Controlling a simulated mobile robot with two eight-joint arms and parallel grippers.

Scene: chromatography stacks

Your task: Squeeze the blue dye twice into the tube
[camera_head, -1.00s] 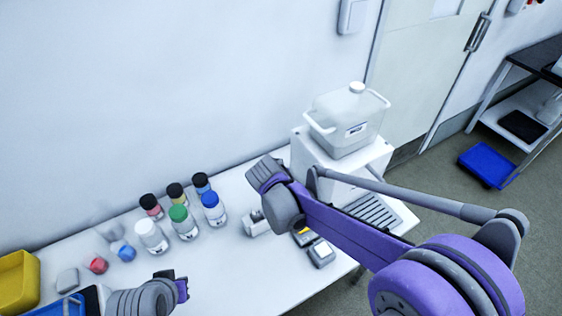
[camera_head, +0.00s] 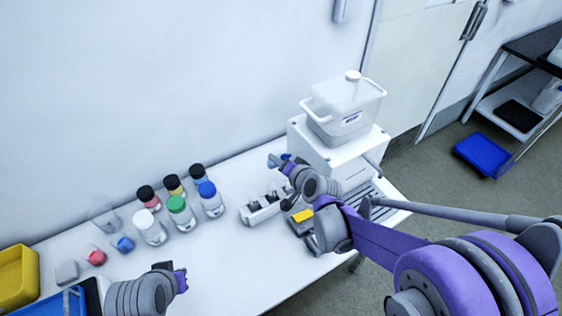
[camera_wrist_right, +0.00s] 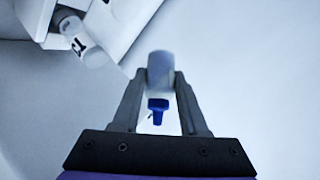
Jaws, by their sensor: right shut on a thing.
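My right gripper (camera_head: 277,160) is above the table in front of the white machine. In the right wrist view its fingers (camera_wrist_right: 159,85) are shut on a small pale dropper bottle (camera_wrist_right: 160,68) with a blue lower part. A white rack (camera_head: 262,210) with several short upright holders stands below and left of it in the head view. In the right wrist view a clear tube (camera_wrist_right: 80,40) with a dark mark sits against a white block at the upper left, apart from the bottle. My left gripper (camera_head: 181,279) hangs over the front left of the table; its jaws are unclear.
Several capped bottles, including a blue-capped one (camera_head: 208,198), stand left of the rack. A white machine (camera_head: 335,155) carries a large clear jug (camera_head: 345,108). Small red and blue pieces (camera_head: 124,244) and a yellow bin (camera_head: 18,278) lie at left. The front middle of the table is clear.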

